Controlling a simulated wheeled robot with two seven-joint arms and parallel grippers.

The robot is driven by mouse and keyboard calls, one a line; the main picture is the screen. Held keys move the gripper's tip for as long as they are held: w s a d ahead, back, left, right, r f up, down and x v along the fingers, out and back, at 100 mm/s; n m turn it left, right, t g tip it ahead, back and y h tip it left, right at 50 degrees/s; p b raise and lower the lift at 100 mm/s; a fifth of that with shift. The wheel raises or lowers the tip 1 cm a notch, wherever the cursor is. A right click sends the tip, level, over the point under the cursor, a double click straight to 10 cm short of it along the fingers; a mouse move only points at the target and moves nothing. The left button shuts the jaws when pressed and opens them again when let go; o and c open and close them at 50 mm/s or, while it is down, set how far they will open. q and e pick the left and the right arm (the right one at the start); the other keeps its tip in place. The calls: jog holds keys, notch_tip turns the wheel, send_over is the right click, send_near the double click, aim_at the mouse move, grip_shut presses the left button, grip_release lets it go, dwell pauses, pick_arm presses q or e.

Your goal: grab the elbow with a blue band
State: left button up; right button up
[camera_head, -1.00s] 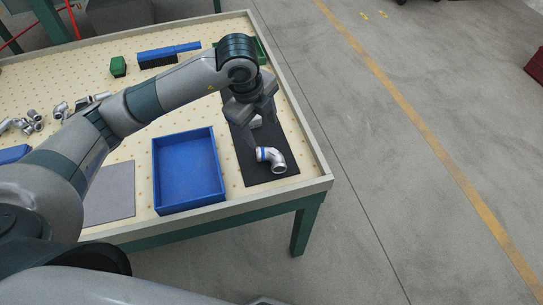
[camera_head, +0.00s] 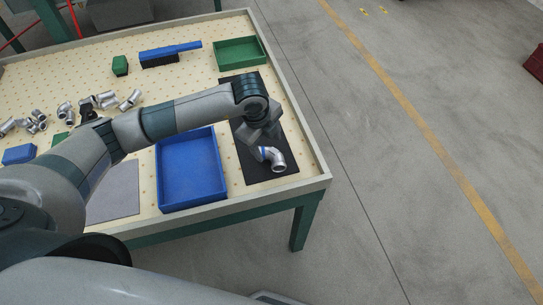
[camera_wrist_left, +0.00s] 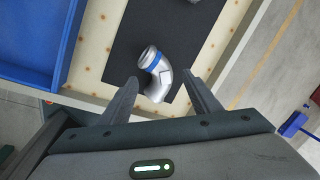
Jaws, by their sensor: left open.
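The silver elbow with a blue band (camera_head: 276,161) lies on the black mat (camera_head: 264,172) near the table's right front corner. In the left wrist view the elbow (camera_wrist_left: 157,77) lies ahead of and between the two fingers, its banded end pointing away from my palm. My left gripper (camera_head: 260,146) hangs over the mat beside the elbow's banded end, partly covering it in the head view. In the left wrist view the left gripper (camera_wrist_left: 157,90) is open and empty, with gaps between its fingers and the elbow. My right gripper is not in view.
A blue tray (camera_head: 190,205) stands left of the mat, with a grey mat (camera_head: 112,198) further left. A green tray (camera_head: 262,64) is at the back right. Several silver fittings (camera_head: 60,112) lie on the left. The table's raised rim (camera_head: 320,178) runs close to the elbow.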

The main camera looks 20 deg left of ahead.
aim_at(272, 152)
pick_arm(q)
jog(key=shift+d+f+p, duration=0.25)
jog(key=shift+f+p, duration=0.15)
jog(key=shift+p, duration=0.1)
jog(key=x, duration=0.1)
jog(key=p+x, duration=0.1)
jog(key=x, duration=0.1)
jog(key=shift+d, duration=0.2)
jog(key=shift+w+f+p, duration=0.1)
jog(key=shift+f+p, duration=0.25)
jog(key=shift+f, duration=0.3)
jog(key=shift+r, duration=0.1)
grip_shut()
jog(key=shift+w, duration=0.1)
